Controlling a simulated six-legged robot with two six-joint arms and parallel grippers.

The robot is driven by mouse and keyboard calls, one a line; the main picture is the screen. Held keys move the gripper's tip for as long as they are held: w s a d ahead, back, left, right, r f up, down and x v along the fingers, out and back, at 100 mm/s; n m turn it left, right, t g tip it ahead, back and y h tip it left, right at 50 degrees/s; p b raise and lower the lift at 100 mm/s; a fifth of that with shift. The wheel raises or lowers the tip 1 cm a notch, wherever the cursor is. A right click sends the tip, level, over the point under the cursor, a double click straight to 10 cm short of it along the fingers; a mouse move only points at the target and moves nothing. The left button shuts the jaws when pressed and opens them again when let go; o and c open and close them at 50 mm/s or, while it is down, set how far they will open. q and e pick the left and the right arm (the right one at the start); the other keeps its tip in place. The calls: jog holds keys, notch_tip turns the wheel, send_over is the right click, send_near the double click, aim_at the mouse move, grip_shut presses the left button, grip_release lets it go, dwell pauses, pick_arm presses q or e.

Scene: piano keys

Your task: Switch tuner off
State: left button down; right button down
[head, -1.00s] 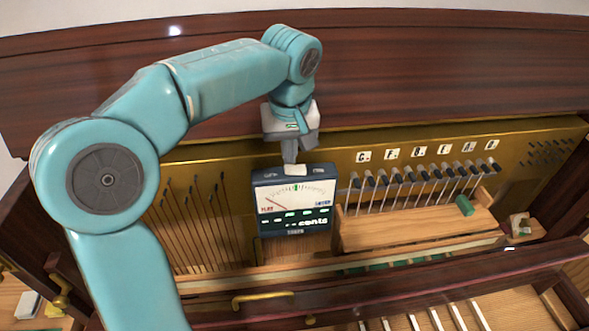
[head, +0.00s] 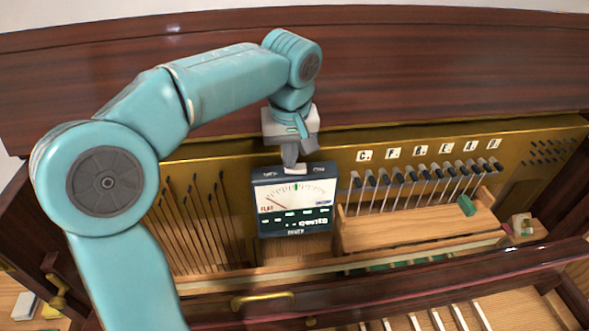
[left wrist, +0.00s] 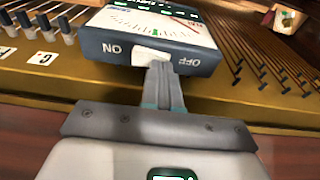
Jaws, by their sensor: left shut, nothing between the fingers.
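The tuner (head: 295,222) is a dark blue box with a pale dial and a lit green and white readout, standing inside the piano case. Its needle points left toward FLAT. On its top edge is a white switch (left wrist: 151,57), between the ON and OFF labels in the left wrist view. My left gripper (head: 291,163) is shut and empty, pointing down at the tuner's top edge. In the left wrist view its fingertips (left wrist: 160,68) are at the OFF-side end of the switch; I cannot tell whether they touch. My right gripper is not in view.
Dark-capped rods (head: 425,175) stand right of the tuner under letter labels. A wooden block (head: 415,228) is in front of them. Thin rods (head: 200,225) stand to the left. A dark wood rail (head: 400,280) crosses in front; the brass panel (head: 345,165) is behind.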

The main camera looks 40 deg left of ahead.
pick_arm(q)
jog(key=shift+f, duration=0.35)
notch_tip(320, 180, up, 3)
jog(key=shift+f+p, duration=0.2)
jog(key=shift+p, duration=0.8)
notch_tip(320, 180, up, 2)
jog(key=shift+r+p, duration=0.15)
jog(key=shift+p, duration=0.9)
jog(key=shift+r, duration=1.15)
jog(key=shift+s+f, duration=0.1)
